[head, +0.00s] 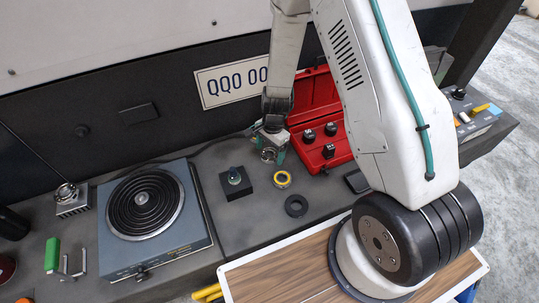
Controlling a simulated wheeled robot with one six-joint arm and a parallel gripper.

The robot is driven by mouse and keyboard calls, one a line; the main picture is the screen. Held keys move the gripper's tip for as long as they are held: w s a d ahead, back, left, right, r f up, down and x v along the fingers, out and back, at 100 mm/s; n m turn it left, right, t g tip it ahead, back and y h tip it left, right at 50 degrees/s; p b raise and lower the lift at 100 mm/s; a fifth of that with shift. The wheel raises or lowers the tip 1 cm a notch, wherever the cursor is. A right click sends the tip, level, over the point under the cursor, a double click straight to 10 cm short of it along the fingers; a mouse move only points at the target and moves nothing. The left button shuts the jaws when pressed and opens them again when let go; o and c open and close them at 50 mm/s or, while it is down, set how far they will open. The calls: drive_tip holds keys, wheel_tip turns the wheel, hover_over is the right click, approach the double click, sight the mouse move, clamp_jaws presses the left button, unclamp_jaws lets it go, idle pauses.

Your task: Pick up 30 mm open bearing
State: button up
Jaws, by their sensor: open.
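My gripper (271,148) is at the back of the dark bench, pointing down, with teal fingertips apart. A small metallic ring, which looks like an open bearing (268,156), shows between or just below the fingertips; I cannot tell whether they touch it. A black ring (296,214) lies flat further forward. No size marking is readable, so I cannot tell for sure which is the 30 mm bearing.
A black block with a teal-tipped part (236,183) stands left of the rings. An open red case (332,155) is close on the right. A hot plate (111,257) with a coil stands at left. A wooden-topped board (290,286) is in front.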

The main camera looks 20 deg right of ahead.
drive_tip(key=c, duration=1.2)
drive_tip(key=shift+r, duration=0.2)
